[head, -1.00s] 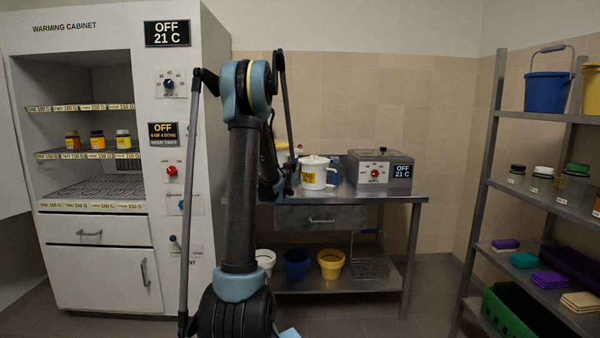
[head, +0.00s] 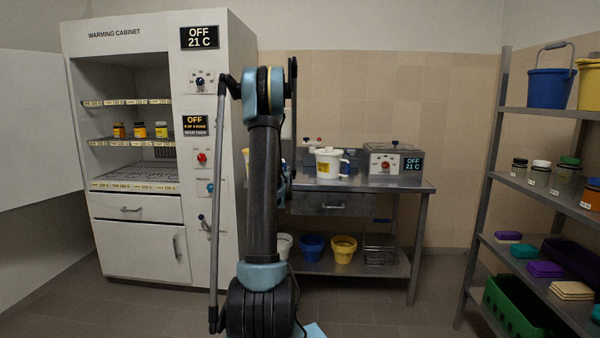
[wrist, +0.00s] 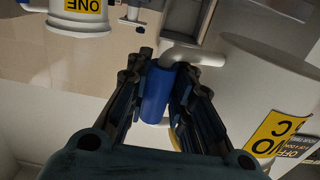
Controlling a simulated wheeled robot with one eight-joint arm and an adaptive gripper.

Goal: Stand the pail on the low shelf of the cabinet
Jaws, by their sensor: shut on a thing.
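My gripper (wrist: 160,95) is shut on the blue grip (wrist: 156,92) of a white handle. The handle joins a large white rounded pail (wrist: 265,75) with a yellow label, partly cut off at the right of the wrist view. In the head view my arm hides most of the gripper and the held pail. The warming cabinet (head: 120,50) stands at left with its compartment open. Its low shelf (head: 130,187) is a dark wire rack with a labelled front edge, and looks empty. The middle shelf (head: 105,143) above it holds several small jars.
The cabinet door (head: 35,130) is swung open at far left. Another white pail (head: 326,170) with a yellow label stands on the steel bench (head: 370,184), beside a grey control box (head: 395,164). A loaded rack (head: 490,180) stands at right. Floor is clear before the cabinet.

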